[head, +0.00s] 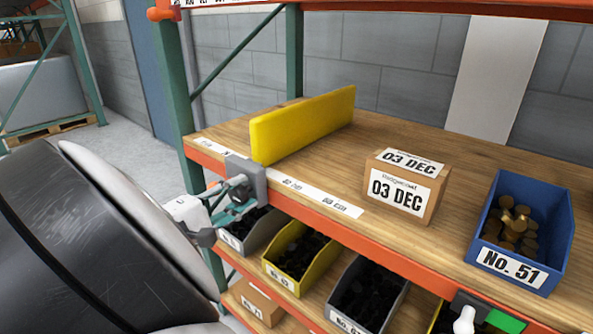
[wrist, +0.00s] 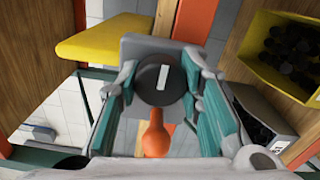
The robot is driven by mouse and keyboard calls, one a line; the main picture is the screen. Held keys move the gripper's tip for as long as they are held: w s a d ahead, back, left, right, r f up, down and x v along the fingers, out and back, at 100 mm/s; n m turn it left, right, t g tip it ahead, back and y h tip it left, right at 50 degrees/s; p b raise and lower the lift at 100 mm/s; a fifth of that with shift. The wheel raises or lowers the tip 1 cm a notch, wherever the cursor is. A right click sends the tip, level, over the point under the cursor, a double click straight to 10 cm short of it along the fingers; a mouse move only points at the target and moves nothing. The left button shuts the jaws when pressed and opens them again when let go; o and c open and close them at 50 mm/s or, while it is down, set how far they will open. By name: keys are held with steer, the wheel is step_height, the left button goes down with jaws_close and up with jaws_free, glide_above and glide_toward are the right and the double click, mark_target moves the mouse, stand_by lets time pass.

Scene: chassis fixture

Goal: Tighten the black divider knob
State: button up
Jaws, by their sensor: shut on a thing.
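The black divider knob (wrist: 165,88) is round with a white bar mark, upright and slightly tilted in the wrist view. It sits on the front of a grey clamp block (wrist: 135,48), which also shows in the head view (head: 257,179) at the shelf's front edge. The yellow divider panel (head: 303,124) stands on the shelf behind the block. My gripper (wrist: 165,76) is shut on the knob, with a teal finger on each side. In the head view my gripper (head: 232,203) partly hides the knob.
An orange rounded piece (wrist: 155,134) shows below the knob. A cardboard box (head: 405,188) and a blue bin (head: 517,225) with brass-coloured parts stand on the wooden shelf. Grey and yellow bins (head: 302,262) of black parts sit below the orange beam (head: 350,240), close to my gripper.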

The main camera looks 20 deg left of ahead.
steer(key=o, duration=0.9)
steer(key=v, duration=0.7)
steer(key=shift+s, duration=0.3)
steer(key=shift+a, duration=0.1)
